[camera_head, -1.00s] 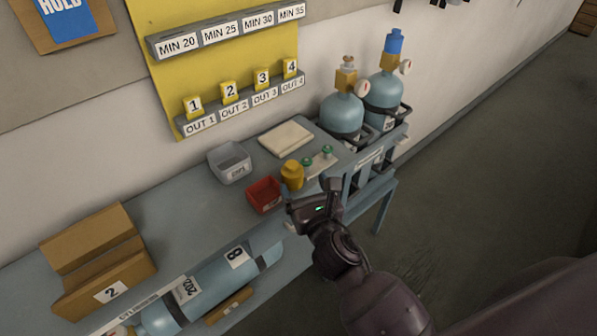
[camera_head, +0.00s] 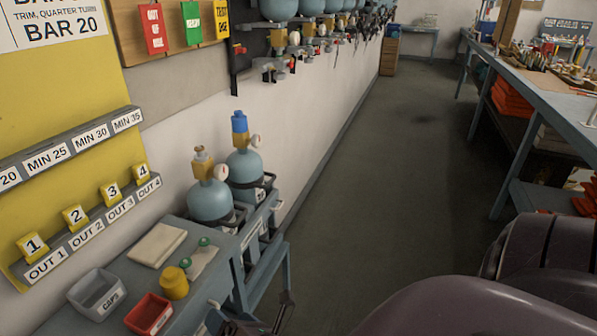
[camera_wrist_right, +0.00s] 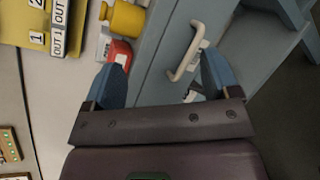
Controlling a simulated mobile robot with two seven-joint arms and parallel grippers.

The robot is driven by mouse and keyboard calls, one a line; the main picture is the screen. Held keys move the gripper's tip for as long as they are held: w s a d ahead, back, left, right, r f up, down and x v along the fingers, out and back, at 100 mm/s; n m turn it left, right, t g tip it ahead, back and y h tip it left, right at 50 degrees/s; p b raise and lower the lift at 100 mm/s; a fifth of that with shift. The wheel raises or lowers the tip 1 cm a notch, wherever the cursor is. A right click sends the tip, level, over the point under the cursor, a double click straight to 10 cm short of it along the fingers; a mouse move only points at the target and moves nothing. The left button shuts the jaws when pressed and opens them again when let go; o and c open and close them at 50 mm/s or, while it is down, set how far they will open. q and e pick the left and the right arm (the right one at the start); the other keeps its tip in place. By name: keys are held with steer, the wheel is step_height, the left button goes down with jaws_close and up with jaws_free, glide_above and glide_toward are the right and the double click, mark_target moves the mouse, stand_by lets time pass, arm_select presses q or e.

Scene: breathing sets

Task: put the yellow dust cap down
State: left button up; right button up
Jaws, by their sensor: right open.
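The yellow dust cap (camera_head: 173,283) stands upright on the bench top, right of the red bin (camera_head: 149,314) and in front of two small green-topped pieces. It also shows in the right wrist view (camera_wrist_right: 126,18), at the top left beyond the fingers. My right gripper (camera_head: 262,318) is at the bottom of the head view, right of the cap and near the bench's front edge, partly cut off. In the right wrist view its blue fingers (camera_wrist_right: 163,58) are spread wide with nothing between them. The cap is apart from them. My left gripper is not in view.
A grey bin marked CAPS (camera_head: 97,293) stands left of the red bin. A folded cloth (camera_head: 157,244) lies behind the cap. Two blue cylinders (camera_head: 210,201) stand in a rack at the bench's end. A pale handle (camera_wrist_right: 185,52) lies between my fingers' lines of sight. Open floor lies right.

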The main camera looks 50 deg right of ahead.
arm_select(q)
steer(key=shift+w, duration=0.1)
arm_select(e)
steer(key=s+d+f+m+g, duration=0.2)
steer(key=s+f+m, duration=0.3)
steer(key=m, duration=0.7)
steer(key=s+d+f+m+g, duration=0.2)
steer(key=s+d+f+m, duration=0.3)
steer(key=m, duration=0.7)
steer(key=shift+s+f+m+g, duration=0.3)
steer(key=shift+s+f, duration=0.4)
steer(key=shift+s, duration=0.35)
